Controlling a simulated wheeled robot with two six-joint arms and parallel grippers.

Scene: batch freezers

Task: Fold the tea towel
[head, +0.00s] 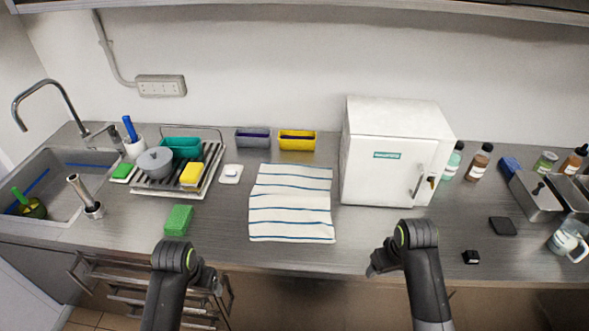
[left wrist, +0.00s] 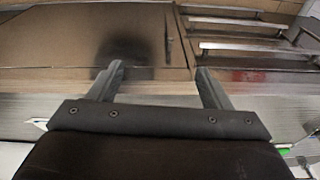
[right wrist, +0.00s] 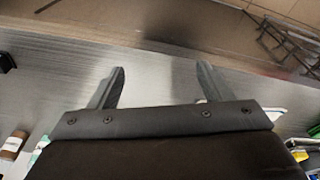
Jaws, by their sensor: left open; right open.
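The tea towel (head: 290,203) is white with blue stripes. It lies spread flat on the counter in the middle of the head view, its near edge close to the counter's front. My left gripper (head: 212,281) is in front of the counter, left of and nearer than the towel. In the left wrist view, its fingers (left wrist: 158,85) are apart with nothing between them. My right gripper (head: 374,268) is near the counter's front edge, to the right of the towel. In the right wrist view, its fingers (right wrist: 161,85) are apart and empty. Neither gripper touches the towel.
A white box freezer (head: 395,152) stands right of the towel. A green sponge (head: 178,220) lies to its left, with a dish rack (head: 211,170) behind. Counter in front of the freezer is clear.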

